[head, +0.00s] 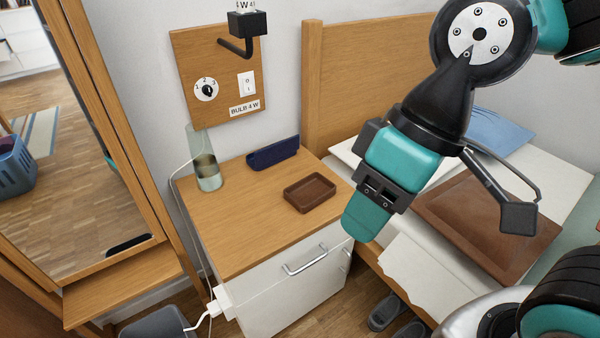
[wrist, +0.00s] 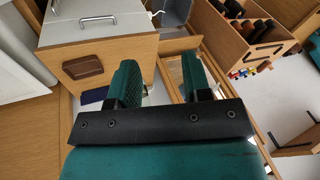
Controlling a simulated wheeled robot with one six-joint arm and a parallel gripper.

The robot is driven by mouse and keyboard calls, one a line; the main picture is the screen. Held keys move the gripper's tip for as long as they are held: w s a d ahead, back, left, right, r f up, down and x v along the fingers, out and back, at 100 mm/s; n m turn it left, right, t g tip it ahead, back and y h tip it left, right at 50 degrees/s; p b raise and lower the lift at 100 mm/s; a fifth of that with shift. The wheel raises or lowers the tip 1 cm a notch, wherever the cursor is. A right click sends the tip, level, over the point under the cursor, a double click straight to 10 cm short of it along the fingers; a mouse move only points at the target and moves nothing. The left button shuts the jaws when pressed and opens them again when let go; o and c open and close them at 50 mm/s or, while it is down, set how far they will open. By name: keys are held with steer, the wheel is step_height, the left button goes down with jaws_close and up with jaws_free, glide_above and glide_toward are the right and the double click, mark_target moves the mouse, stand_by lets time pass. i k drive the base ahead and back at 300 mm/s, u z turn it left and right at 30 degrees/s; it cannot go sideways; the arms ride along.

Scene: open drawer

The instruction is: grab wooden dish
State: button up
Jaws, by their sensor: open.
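The wooden dish (head: 310,193) is a dark brown rectangular tray with a shallow hollow. It lies on the wooden top of the nightstand (head: 240,231), close to its right edge. In the wrist view the dish (wrist: 83,68) shows to the left of my fingers. My gripper (head: 364,218) is to the right of the dish in the head view, apart from it. In the wrist view the two teal fingers of my gripper (wrist: 160,82) stand apart with nothing between them. The head view shows the fingers edge-on, so their gap is hidden there.
A dark blue object (head: 272,152) stands behind the dish, and a glass bottle-shaped lamp (head: 205,165) stands at the back left. The nightstand's drawer front has a metal handle (head: 306,260). A bed with a brown cushion (head: 480,222) is at the right. The front left of the top is clear.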

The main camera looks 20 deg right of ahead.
mark_target(309, 192)
steer(key=i, duration=0.1)
steer(key=k, duration=1.05)
steer(key=u, duration=0.8)
steer(key=i, duration=1.55)
steer(key=z, duration=0.85)
